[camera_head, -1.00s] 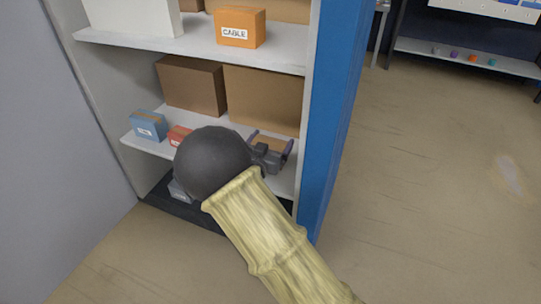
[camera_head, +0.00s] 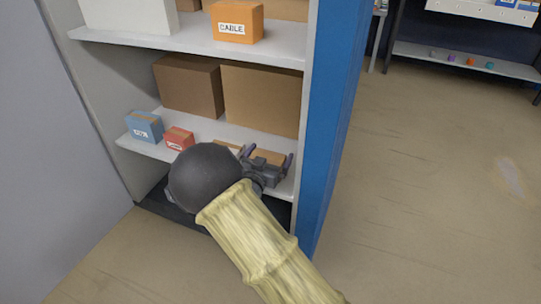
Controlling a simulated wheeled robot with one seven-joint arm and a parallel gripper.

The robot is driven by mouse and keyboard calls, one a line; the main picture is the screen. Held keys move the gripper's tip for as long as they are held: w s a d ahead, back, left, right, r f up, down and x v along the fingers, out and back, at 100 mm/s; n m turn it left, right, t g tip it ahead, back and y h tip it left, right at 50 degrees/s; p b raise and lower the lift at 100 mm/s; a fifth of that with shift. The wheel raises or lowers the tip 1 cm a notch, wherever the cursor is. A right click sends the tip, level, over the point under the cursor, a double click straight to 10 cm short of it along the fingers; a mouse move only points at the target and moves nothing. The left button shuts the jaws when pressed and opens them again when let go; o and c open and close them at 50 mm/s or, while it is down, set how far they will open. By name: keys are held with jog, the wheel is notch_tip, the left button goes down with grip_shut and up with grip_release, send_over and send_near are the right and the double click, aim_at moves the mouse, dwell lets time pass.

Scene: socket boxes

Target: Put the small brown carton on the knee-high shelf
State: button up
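The small brown carton (camera_head: 269,156) shows between the two fingers of my gripper (camera_head: 268,159), over the front right part of the middle shelf (camera_head: 198,127). My gripper is shut on it, as far as the view shows. The carton's lower part is hidden behind the gripper body. I cannot tell whether the carton touches the shelf board.
A blue box (camera_head: 145,127) and a red box (camera_head: 179,139) stand at the left on this shelf. Two large brown boxes (camera_head: 188,86) (camera_head: 260,98) fill its back. An orange CABLE box (camera_head: 237,22) is on the shelf above. A blue side panel (camera_head: 333,110) bounds the right.

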jog(key=shift+r, duration=0.2)
jog(key=shift+s+p, duration=0.25)
jog(key=shift+p, duration=0.05)
jog(key=p+v, duration=0.5)
jog(key=v, duration=0.6)
jog(key=shift+s+a, duration=0.15)
jog(key=shift+s, duration=0.1)
jog(key=shift+w, duration=0.15)
jog(key=shift+s+a, duration=0.15)
jog(key=shift+s, duration=0.1)
